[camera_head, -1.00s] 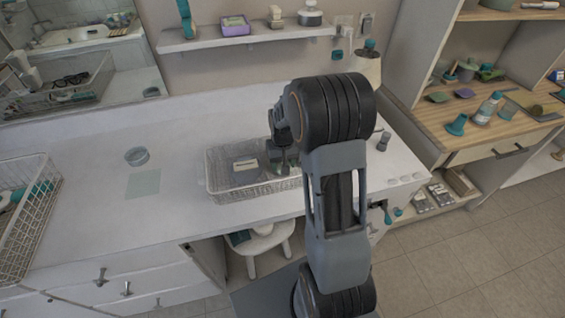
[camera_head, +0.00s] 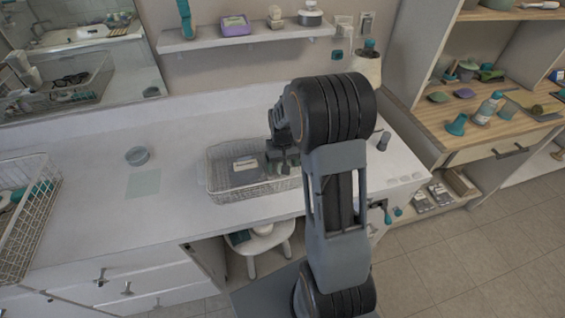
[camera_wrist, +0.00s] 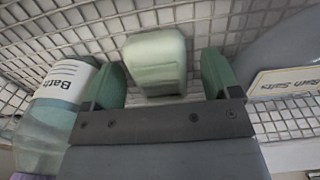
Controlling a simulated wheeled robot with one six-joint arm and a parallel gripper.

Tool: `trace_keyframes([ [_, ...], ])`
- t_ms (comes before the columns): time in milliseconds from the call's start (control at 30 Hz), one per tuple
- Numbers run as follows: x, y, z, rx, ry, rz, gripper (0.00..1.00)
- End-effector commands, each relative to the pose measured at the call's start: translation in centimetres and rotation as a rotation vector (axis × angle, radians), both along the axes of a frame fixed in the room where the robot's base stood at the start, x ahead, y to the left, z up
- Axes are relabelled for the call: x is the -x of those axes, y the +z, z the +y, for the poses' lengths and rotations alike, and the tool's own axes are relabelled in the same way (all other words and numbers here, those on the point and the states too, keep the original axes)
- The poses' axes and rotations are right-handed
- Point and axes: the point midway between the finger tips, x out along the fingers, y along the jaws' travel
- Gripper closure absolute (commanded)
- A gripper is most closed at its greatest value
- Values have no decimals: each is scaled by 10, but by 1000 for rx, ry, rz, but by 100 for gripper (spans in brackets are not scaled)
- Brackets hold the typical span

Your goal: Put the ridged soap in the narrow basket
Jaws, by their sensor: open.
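A pale green block (camera_wrist: 155,62), perhaps the soap, lies against wire mesh in the wrist view; I cannot make out ridges. My gripper (camera_wrist: 160,85) is open, its green fingers on either side of the block's near end, with a visible gap at the right finger. In the head view my gripper (camera_head: 283,165) is low over the right part of the middle wire basket (camera_head: 225,196). The block cannot be made out there. Another wire basket (camera_head: 28,238) stands at the far left. I cannot tell for sure which basket is the narrow one.
A bottle labelled "Bath" (camera_wrist: 58,95) is close left of my fingers, and a "Bath Salts" pack (camera_wrist: 285,84) is to the right.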

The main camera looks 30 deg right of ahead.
Motion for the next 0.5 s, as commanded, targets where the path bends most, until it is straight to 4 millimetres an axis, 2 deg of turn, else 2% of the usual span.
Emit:
trace_keyframes([
  [500, 0, 18, 0, 0, 0, 0, 17],
])
